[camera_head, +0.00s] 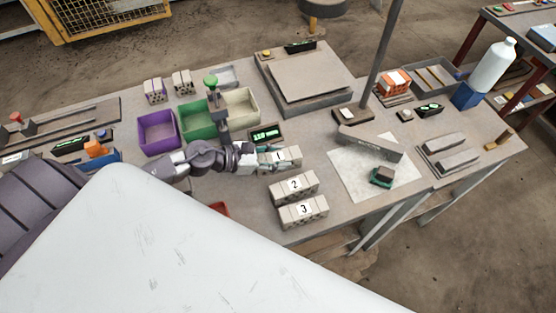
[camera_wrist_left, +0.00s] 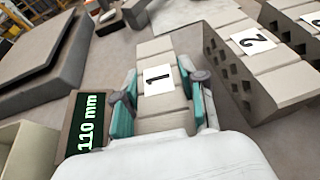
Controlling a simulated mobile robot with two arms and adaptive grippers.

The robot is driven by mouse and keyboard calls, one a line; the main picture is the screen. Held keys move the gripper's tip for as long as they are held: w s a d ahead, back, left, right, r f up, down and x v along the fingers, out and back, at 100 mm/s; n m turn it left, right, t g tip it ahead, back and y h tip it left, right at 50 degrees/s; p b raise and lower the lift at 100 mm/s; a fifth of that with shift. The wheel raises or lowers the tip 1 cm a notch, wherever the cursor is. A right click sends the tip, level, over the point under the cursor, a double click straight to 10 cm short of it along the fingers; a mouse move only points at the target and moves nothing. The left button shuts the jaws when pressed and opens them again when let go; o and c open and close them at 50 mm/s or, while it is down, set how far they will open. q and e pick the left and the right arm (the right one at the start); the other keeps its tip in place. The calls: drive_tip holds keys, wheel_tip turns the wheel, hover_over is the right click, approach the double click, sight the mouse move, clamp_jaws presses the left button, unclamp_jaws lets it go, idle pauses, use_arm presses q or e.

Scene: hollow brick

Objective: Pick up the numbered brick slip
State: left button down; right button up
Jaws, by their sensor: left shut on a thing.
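Brick slip 1 (camera_head: 287,155) lies on the table in the head view, a grey block with a white number label. My left gripper (camera_head: 263,160) is shut on its near end. In the left wrist view, brick slip 1 (camera_wrist_left: 163,95) sits between the teal pads of my left gripper (camera_wrist_left: 160,108). I cannot tell whether the slip touches the table. Brick slip 2 (camera_head: 294,187) and brick slip 3 (camera_head: 303,211) stand in a row in front of it. Brick slip 2 (camera_wrist_left: 258,62) shows holes in its side. My right gripper is not in view.
A green display reading 110 mm (camera_head: 266,133) stands beside the gripper. Purple (camera_head: 157,132), green (camera_head: 198,119) and cream (camera_head: 241,106) bins stand behind my arm. A white sheet (camera_head: 350,180) with a grey bar lies to the right. A platform (camera_head: 322,85) stands behind.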

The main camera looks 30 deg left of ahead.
sight(278, 156)
use_arm(q)
drive_tip(key=shift+r, duration=0.15)
wheel_tip(278, 156, up, 4)
drive_tip(key=shift+r+p, duration=0.25)
drive_tip(key=shift+p, duration=0.1)
drive_tip(key=w+d+r+p, duration=0.1)
drive_tip(key=d+r+p, duration=0.5)
drive_tip(key=d+p, duration=0.5)
drive_tip(key=shift+w+d+r, duration=0.15)
drive_tip(key=shift+w+d, duration=0.15)
